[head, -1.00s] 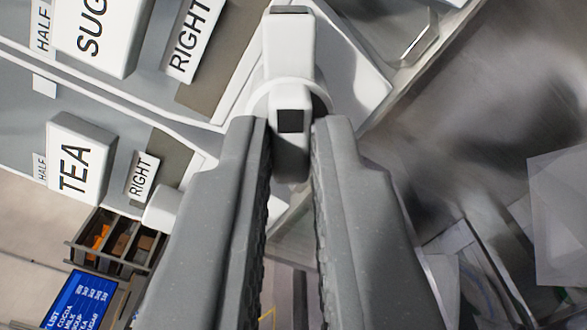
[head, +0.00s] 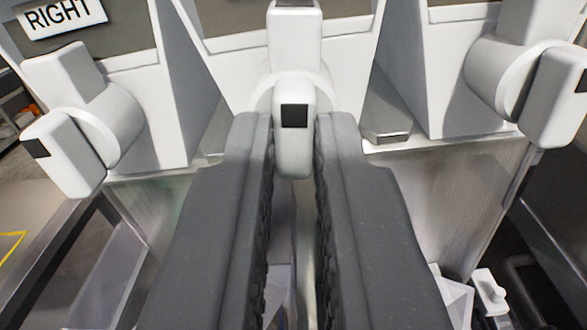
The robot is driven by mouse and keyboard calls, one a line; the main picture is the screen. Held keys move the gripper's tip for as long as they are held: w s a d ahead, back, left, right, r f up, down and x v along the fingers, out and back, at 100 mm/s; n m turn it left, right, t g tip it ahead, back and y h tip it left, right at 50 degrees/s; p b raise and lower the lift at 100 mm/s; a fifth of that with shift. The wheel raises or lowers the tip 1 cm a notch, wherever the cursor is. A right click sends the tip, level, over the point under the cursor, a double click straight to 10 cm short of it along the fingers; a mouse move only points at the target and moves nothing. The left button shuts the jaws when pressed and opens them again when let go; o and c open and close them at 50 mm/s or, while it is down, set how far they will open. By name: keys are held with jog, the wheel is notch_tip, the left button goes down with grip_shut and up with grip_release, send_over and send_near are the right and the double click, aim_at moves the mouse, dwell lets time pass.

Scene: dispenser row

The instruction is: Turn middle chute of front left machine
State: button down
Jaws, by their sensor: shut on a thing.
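The middle chute's white knob (head: 294,82) is at the top centre of the head view, with a round collar and a lever that has a black square mark. The lever stands upright in the picture. My gripper (head: 293,150) is shut on the lower end of this lever, one dark grey finger on each side. The machine's middle white front (head: 235,62) is behind the knob. The machine's upper part and most of its labels are out of view.
A similar white knob (head: 85,105) sits to the left, below a RIGHT label (head: 58,16). Another knob (head: 530,80) is close on the right. A metal panel (head: 455,195) is below the fronts. A small white fitting (head: 488,290) is at lower right.

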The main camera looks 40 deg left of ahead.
jog(key=shift+w+f+n+b, duration=0.15)
jog(key=shift+n+b, duration=0.15)
jog(key=shift+n, duration=0.4)
jog(key=c, duration=1.5)
grip_release()
jog(key=p+v, duration=0.1)
jog(key=v, duration=1.3)
jog(key=shift+p, duration=0.35)
jog(key=shift+w, duration=0.1)
